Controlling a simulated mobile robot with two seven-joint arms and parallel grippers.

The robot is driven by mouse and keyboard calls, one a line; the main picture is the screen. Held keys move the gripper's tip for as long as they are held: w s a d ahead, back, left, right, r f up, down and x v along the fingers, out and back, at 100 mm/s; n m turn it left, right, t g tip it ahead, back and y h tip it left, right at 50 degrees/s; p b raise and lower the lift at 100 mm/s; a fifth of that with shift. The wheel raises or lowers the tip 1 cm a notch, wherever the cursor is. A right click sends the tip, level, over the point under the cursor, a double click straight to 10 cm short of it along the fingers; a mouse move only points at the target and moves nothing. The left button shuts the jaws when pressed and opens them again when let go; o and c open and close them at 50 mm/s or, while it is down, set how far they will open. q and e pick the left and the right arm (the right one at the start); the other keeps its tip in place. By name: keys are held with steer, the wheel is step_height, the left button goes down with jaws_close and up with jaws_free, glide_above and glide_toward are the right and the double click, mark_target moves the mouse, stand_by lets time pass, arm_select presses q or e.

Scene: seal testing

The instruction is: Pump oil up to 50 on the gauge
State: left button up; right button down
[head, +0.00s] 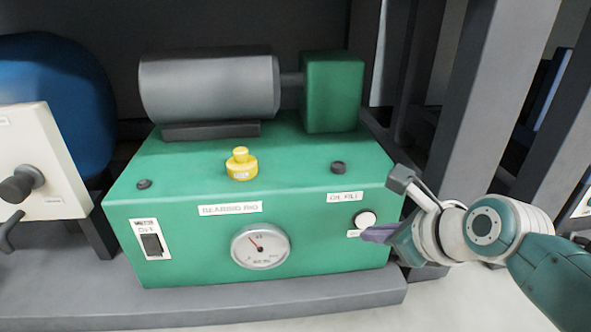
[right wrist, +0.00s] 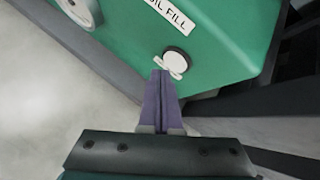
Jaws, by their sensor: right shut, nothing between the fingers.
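My left gripper is not in view.
A grey motor (head: 210,88) and a green block (head: 333,92) stand on the rig, with a yellow cap (head: 241,164) in front. A motor switch (head: 152,244) is at the panel's left. Grey posts (head: 489,90) stand at right. A grey ledge (head: 250,308) runs below.

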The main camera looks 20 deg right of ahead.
steer(key=s+p, duration=0.2)
steer(key=s+a+p, duration=0.1)
steer(key=s, duration=0.2)
steer(key=shift+a+p, duration=0.1)
steer(key=shift+p, duration=0.25)
stand_by(1.1)
